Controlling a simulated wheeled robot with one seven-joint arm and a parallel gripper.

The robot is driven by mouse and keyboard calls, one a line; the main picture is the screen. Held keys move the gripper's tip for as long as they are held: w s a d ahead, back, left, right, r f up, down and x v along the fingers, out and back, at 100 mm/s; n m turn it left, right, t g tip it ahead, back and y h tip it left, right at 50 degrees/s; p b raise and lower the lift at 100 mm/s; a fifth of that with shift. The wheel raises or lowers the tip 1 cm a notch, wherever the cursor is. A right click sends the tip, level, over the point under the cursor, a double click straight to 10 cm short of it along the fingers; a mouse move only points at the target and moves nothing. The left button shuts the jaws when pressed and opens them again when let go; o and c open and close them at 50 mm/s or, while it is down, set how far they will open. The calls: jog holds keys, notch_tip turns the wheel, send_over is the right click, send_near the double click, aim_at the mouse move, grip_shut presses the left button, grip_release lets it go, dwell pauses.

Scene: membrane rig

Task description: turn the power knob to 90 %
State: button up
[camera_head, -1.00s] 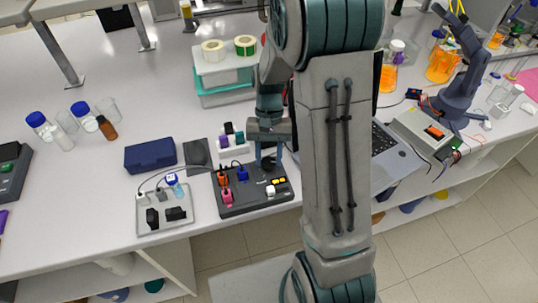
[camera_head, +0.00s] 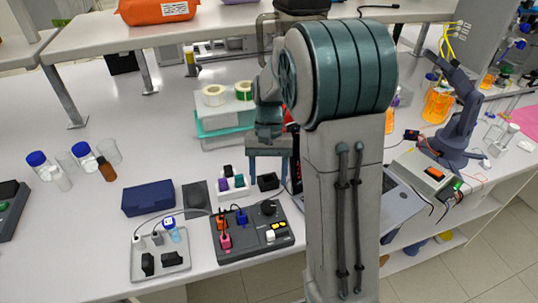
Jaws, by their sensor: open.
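The dark control box (camera_head: 232,242) lies on the bench near its front edge. Its round black knob (camera_head: 268,207) stands at the top right of the box, in clear view; its exact setting is too small to read. My gripper (camera_head: 269,180) points down, open and empty, above and behind the knob in the picture, apart from it. My arm hides the area to the right of the box.
A grey tray (camera_head: 160,268) with small parts and a blue case (camera_head: 148,199) lie left of the box. A rack of coloured blocks (camera_head: 232,189) and a small black block (camera_head: 268,181) stand behind it.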

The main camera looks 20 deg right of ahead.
jog(key=v, duration=0.6)
jog(key=shift+r, duration=0.15)
jog(key=shift+w, duration=0.1)
dwell(1.2)
jog(key=s+a+r+n+t+h, duration=0.1)
jog(key=s+n+t, duration=0.2)
jog(key=s, duration=1.4)
jog(key=t, duration=0.4)
jog(key=shift+a+r+n+t, duration=0.2)
jog(key=shift+n+t, duration=0.1)
jog(key=shift+n, duration=0.1)
